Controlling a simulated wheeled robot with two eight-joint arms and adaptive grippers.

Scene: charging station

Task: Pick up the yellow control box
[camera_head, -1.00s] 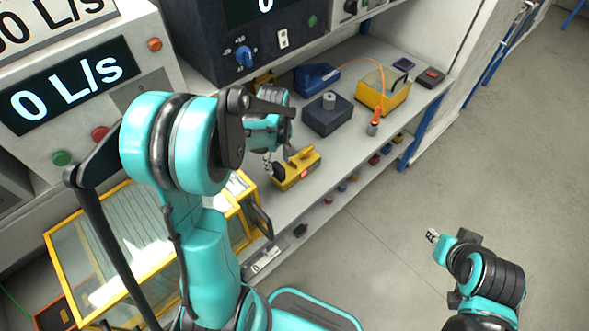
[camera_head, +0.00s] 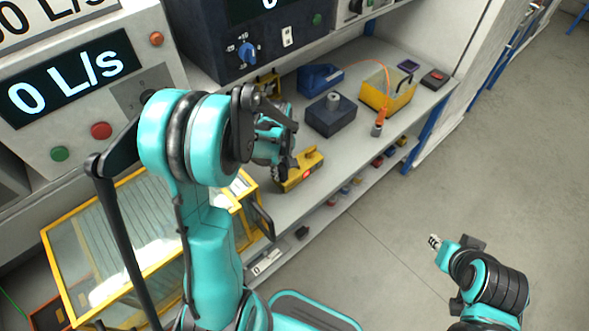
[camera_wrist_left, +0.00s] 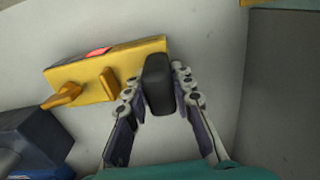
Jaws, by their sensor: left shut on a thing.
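The yellow control box (camera_head: 308,170) sits on the grey shelf, with a red patch on its side; I cannot tell if its base is clear of the shelf. In the left wrist view the box (camera_wrist_left: 90,76) has two yellow knobs and a black block (camera_wrist_left: 158,84) at one end. My left gripper (camera_head: 284,166) is at the near left end of the box. In the left wrist view its fingers (camera_wrist_left: 158,88) are shut on the black block. My right gripper (camera_head: 435,241) hangs over the floor, far from the shelf, too small to read.
Behind the box are a dark blue box (camera_head: 331,118), a blue bin (camera_head: 320,78) and another yellow case (camera_head: 388,100) with an orange cable. A glass-lidded yellow frame (camera_head: 50,262) lies left. Floor at the right is clear.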

